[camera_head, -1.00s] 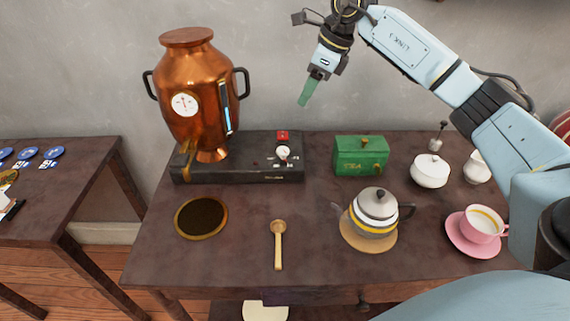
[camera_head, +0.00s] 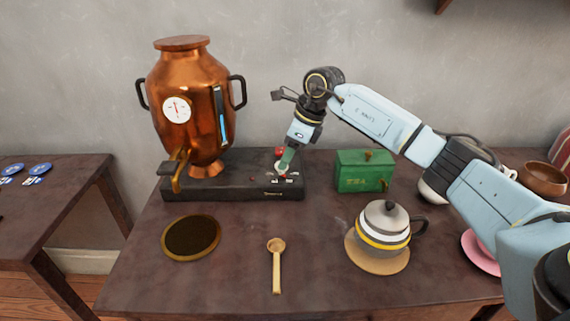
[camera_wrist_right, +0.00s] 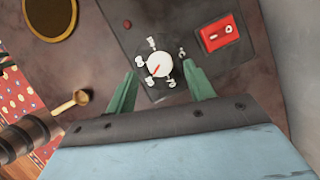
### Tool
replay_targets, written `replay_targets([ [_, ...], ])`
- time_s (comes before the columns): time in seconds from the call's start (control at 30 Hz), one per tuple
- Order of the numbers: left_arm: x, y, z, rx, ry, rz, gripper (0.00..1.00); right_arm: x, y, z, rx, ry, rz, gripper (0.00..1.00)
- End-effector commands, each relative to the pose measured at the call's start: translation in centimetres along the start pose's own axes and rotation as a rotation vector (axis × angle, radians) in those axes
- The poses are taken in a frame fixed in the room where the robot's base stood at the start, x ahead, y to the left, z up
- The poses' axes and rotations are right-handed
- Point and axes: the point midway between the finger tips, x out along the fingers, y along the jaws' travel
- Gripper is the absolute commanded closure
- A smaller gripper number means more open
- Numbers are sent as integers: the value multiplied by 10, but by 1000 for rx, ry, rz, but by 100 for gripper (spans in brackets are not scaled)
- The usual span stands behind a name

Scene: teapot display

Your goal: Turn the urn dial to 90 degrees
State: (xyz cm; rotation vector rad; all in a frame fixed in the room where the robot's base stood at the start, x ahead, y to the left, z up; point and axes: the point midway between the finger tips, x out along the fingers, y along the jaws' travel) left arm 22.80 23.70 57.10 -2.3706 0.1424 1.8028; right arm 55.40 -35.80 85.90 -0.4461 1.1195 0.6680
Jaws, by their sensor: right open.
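The urn dial (camera_wrist_right: 159,65) is a white round knob with a red pointer mark, ringed by white labels on the black base (camera_head: 222,190) under the copper urn (camera_head: 190,110). In the right wrist view my right gripper (camera_wrist_right: 160,88) is open, its green fingers on either side of the dial's lower edge. I cannot tell whether they touch it. In the head view the right gripper (camera_head: 286,160) points down over the dial and partly hides it. My left gripper is not in view.
A red switch (camera_wrist_right: 218,34) sits beside the dial. A green tea box (camera_head: 362,172) stands right of the base. A teapot (camera_head: 384,222) on a mat, a wooden spoon (camera_head: 276,265) and a round dark-centred disc (camera_head: 191,238) lie in front.

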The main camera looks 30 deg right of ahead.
Motion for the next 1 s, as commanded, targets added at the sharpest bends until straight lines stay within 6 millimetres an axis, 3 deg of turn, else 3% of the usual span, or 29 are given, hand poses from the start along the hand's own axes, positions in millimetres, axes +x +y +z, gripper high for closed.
replay_targets([
  [0.2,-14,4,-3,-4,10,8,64,21,0,0,1,-1,0,47],
  [0.53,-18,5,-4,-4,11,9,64,24,0,0,0,-1,-1,47],
  [0.87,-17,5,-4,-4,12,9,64,24,0,0,0,-1,-1,89],
  [1.0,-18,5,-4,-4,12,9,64,23,0,0,2,-1,-2,91],
])
